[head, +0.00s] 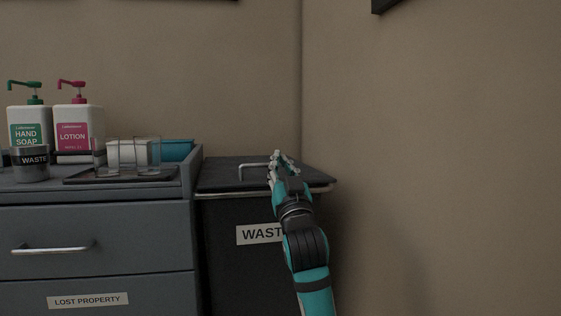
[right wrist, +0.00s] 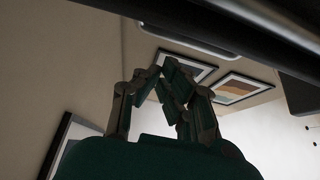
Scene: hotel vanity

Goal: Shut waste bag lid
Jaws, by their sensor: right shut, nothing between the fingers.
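The dark waste bag (head: 225,270) with a white WASTE label stands right of the drawer unit in the head view. Its dark lid (head: 222,178) lies about flat across the top, with a thin metal handle (head: 250,165) on it. I cannot tell whether a small gap is left under the lid. My right gripper (head: 280,154) is over the lid's right part, beside the handle, its fingers closed and empty. I cannot tell whether it touches the lid. The closed fingers (right wrist: 157,72) also show in the right wrist view. My left gripper is not in view.
The drawer unit (head: 100,235) stands left of the bag. A bare wall (head: 440,150) is close on the right.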

